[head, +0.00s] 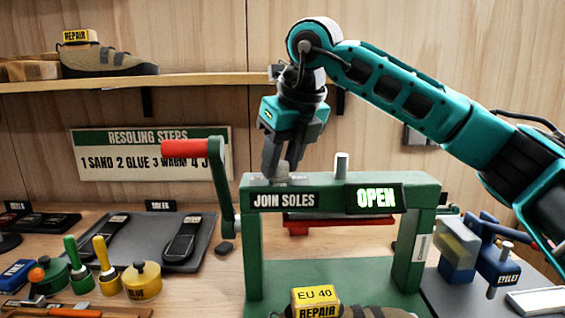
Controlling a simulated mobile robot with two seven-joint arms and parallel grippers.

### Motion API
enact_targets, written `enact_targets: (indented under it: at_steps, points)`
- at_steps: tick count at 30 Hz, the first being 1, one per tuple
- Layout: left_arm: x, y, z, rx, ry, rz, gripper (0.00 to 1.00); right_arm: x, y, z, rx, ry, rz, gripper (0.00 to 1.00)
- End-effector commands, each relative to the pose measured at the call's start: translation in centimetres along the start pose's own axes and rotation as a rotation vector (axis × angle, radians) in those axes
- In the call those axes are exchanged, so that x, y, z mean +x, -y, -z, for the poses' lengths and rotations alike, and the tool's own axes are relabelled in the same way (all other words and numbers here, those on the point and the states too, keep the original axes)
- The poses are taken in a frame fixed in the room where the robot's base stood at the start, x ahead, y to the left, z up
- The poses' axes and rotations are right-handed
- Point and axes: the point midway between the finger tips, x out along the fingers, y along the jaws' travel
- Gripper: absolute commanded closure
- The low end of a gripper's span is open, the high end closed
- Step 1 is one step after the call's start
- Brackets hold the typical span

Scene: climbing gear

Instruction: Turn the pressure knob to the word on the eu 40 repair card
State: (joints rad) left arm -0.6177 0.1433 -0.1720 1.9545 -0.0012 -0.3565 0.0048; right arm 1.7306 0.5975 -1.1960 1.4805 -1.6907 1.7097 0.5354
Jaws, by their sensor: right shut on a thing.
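The green press (320,190) labelled JOIN SOLES stands in the middle, with a lit OPEN sign (376,199) on its front. My right gripper (274,168) reaches down to the left part of the press's top and is shut on a small grey knob (282,171). The fingers hide much of the knob, and I cannot read any words around it. The yellow EU 40 REPAIR card (316,301) sits on a shoe (365,312) at the bottom edge. Only the words EU 40 and REPAIR show on it. My left gripper is not in view.
A red-handled crank (190,146) rises at the press's left. A grey post (342,165) stands on its top. A tray (203,238) with soles and glue pots (142,281) are left, a blue eyelet tool (497,255) right. A shelf (200,80) runs behind.

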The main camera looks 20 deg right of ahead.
Motion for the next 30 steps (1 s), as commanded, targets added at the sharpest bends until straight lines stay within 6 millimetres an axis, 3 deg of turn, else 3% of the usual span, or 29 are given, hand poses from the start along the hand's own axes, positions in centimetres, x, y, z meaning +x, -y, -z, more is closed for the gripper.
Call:
enact_targets:
  at_steps: [15,30]
  points:
    - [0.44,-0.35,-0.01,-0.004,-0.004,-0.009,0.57,0.10,-0.32,-0.04,0.409,-0.001,0.171,0.92]
    - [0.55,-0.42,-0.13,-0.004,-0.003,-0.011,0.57,0.10,-0.35,-0.08,0.572,-0.003,0.238,0.92]
